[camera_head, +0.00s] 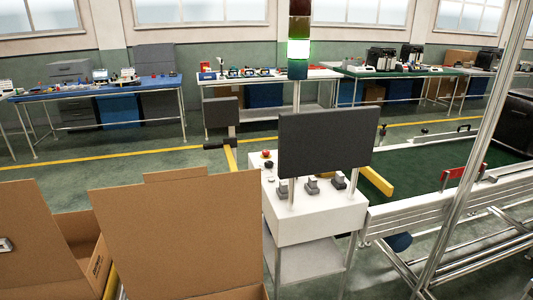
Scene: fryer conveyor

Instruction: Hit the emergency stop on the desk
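A red mushroom-shaped button (266,154), which looks like the emergency stop, stands at the back left of the white desk (310,222). It is just left of the large dark monitor (327,141), with a yellow part below it. Several small grey and black devices (312,185) stand on the desk below the screen. Neither of my grippers can be made out in the head view.
Open cardboard boxes (180,235) fill the front left, beside the desk. A conveyor (430,205) with a metal frame runs to the right, behind a slanted metal post (474,135). A light tower (298,50) rises behind the desk. Workbenches (60,97) line the back wall.

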